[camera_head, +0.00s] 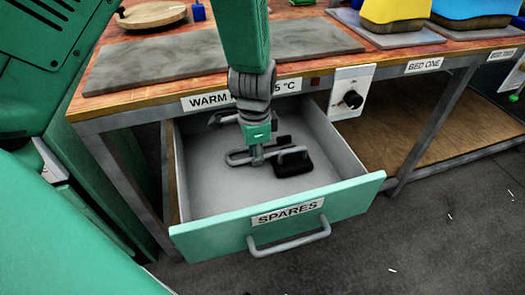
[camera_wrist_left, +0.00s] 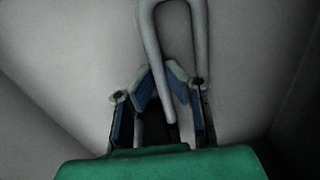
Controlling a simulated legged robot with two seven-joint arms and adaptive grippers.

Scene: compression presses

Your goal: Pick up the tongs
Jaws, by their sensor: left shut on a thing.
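The tongs (camera_head: 237,158) are a grey, narrow U-shaped loop low in the open drawer (camera_head: 342,205) labelled SPARES. My left gripper (camera_head: 257,155) reaches down into the drawer from above and is shut on the tongs. In the left wrist view, the bend of the tongs (camera_wrist_left: 150,38) is at the top, and one leg runs between the fingers of my left gripper (camera_wrist_left: 161,76). The other leg passes by the right finger. A black piece (camera_head: 294,164) shows beside the gripper in the drawer; I cannot tell whether it belongs to the tongs. My right gripper is out of view.
The drawer's walls and its front with a handle (camera_head: 290,238) surround the gripper. Above is a wooden bench (camera_head: 190,87) with a grey slab (camera_head: 200,57) and a dial box (camera_head: 351,92). Yellow and blue blocks stand at the back right. The drawer floor is otherwise clear.

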